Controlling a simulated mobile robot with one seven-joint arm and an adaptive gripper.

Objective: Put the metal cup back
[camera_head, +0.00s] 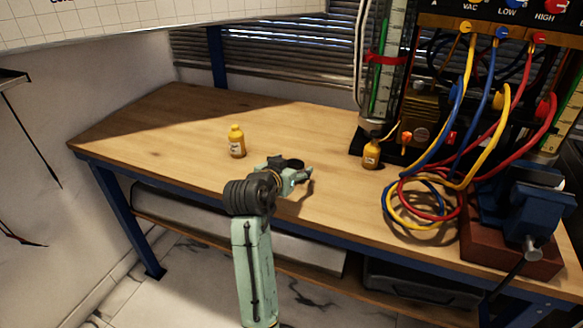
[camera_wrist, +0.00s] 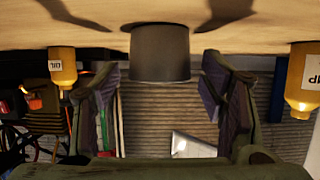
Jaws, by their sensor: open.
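The metal cup (camera_wrist: 160,52) is a plain dark grey cylinder standing on the wooden bench. The wrist view is upside down, so the cup appears to hang from the top. My gripper (camera_wrist: 158,95) is open, with one finger on each side of the cup's line and visible gaps to both. The cup looks at or just beyond the fingertips; I cannot tell how deep it sits between them. In the head view my gripper (camera_head: 296,173) is low over the bench's front part, and the cup's dark round top (camera_head: 292,163) shows just behind it, mostly hidden.
A yellow bottle (camera_head: 237,142) stands left of my gripper on the bench (camera_head: 170,125). Another yellow bottle (camera_head: 371,154) stands right, by the gauge rig. Coloured hoses (camera_head: 430,195) and a blue vise (camera_head: 530,205) fill the right end. The bench's left part is clear.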

